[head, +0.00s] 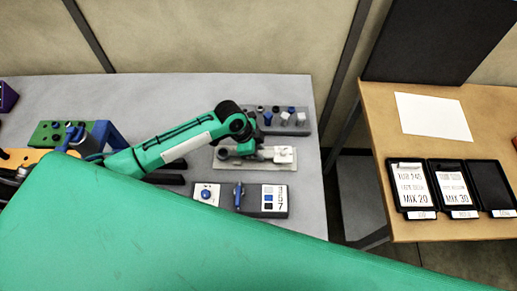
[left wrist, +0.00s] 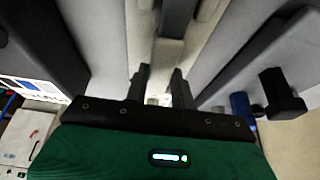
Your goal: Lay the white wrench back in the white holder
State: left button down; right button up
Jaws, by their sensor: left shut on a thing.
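The white holder (head: 229,165) is a pale flat plate on the grey table in the head view. My left gripper (head: 246,151) points down over its left and middle part, with the green arm coming in from the left. A whitish piece at the plate's right side looks like an end of the white wrench (head: 284,155). In the left wrist view my left gripper (left wrist: 161,88) has its two dark fingers on either side of a pale bar, and it is shut on it. I cannot tell whether the wrench touches the holder. My right gripper is not in view.
A grey block with knobs (head: 302,128) stands behind the holder. A dark panel with blue switches (head: 224,196) lies in front. A green block (head: 50,135) and a blue frame (head: 108,134) are at left. A wooden table with black trays (head: 412,212) is at right.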

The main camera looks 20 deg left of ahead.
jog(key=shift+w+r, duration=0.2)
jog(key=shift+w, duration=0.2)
pick_arm(q)
jog(key=shift+f, duration=0.15)
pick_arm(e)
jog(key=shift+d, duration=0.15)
pick_arm(q)
jog(key=shift+f, duration=0.45)
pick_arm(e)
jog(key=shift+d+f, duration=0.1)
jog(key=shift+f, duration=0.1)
pick_arm(q)
jog(key=c, duration=1.1)
grip_release()
